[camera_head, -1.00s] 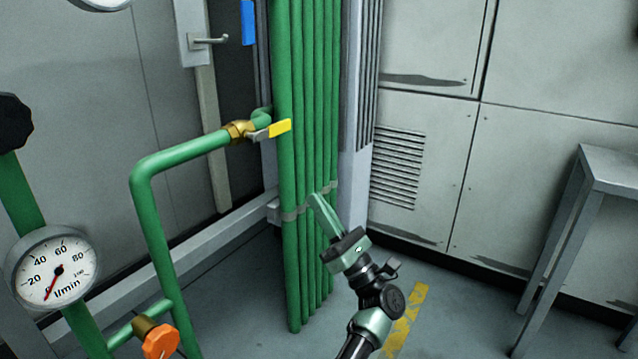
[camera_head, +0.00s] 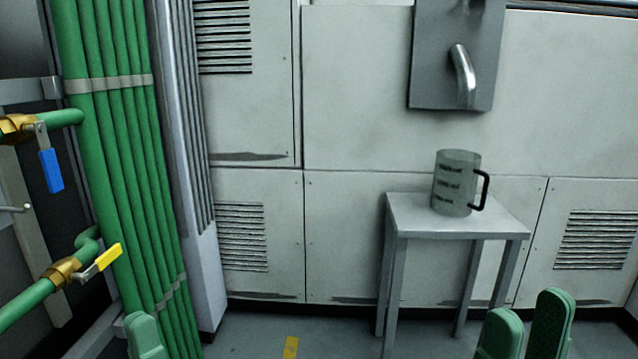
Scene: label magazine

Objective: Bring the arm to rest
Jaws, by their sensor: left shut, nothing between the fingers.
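My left gripper (camera_head: 145,336) shows only its green fingertips at the bottom edge, left of the middle, in front of the foot of the green pipe bundle. It is shut and empty. My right gripper (camera_head: 527,322) shows two green fingers at the bottom edge on the right, with a gap between them. It is open, and I see nothing between the fingers. The rest of both arms is below the picture.
A bundle of green pipes (camera_head: 120,150) stands at the left, with a yellow-handled valve (camera_head: 108,257) and a blue-handled valve (camera_head: 51,170). A grey table (camera_head: 415,217) by the wall carries a clear jug (camera_head: 453,178). A metal spout (camera_head: 463,75) is above it.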

